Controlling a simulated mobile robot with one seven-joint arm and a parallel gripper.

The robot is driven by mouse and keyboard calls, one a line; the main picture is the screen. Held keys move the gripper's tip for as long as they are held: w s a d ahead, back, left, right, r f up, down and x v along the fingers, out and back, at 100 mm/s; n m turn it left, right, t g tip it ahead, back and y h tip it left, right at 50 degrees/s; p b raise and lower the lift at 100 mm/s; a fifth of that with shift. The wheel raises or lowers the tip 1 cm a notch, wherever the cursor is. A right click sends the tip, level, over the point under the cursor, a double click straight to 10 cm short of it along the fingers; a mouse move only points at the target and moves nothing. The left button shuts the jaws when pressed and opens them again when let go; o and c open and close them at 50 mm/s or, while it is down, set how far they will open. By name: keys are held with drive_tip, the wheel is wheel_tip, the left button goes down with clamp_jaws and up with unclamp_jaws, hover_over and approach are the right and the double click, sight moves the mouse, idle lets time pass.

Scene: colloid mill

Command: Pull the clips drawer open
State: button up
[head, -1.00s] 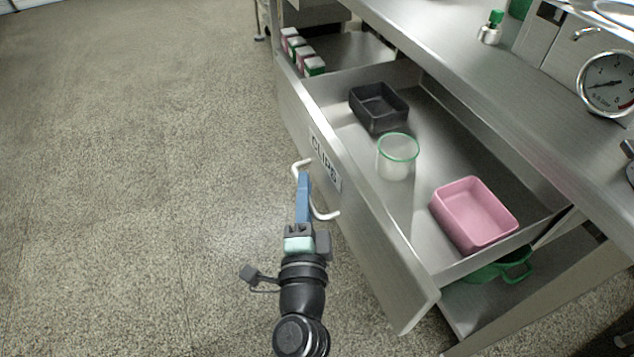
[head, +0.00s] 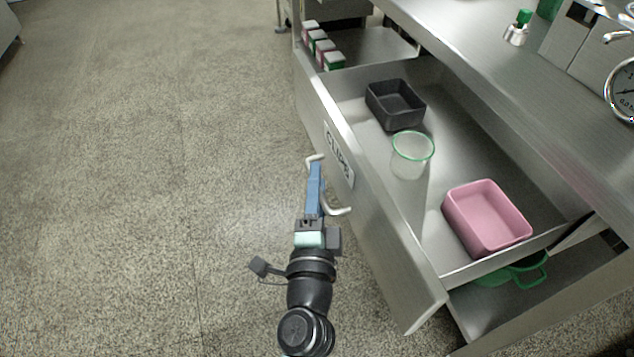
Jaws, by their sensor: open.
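The clips drawer (head: 375,225) stands pulled out from under the steel bench, with its CLIPS label (head: 339,153) on the front. Its white bar handle (head: 336,210) sticks out from the front below the label. My gripper (head: 315,172) is at the handle, its blue fingers overlapping the handle's middle in the picture. The jaws are open; the gap between the fingers is hidden from this angle, and I cannot tell whether they touch the handle. Inside the drawer are a black tray (head: 396,103), a clear green-rimmed cup (head: 410,158) and a pink tray (head: 487,217).
The steel bench top (head: 470,60) overhangs the drawer, with a pressure gauge (head: 622,90) at the right. Small pink and green boxes (head: 325,48) stand beyond the drawer. A green pot (head: 515,272) sits on the lower shelf. The speckled floor (head: 140,180) at left is clear.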

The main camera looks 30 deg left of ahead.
drive_tip(key=b+v, duration=0.5)
drive_tip(key=v, duration=0.8)
drive_tip(key=shift+f, duration=0.1)
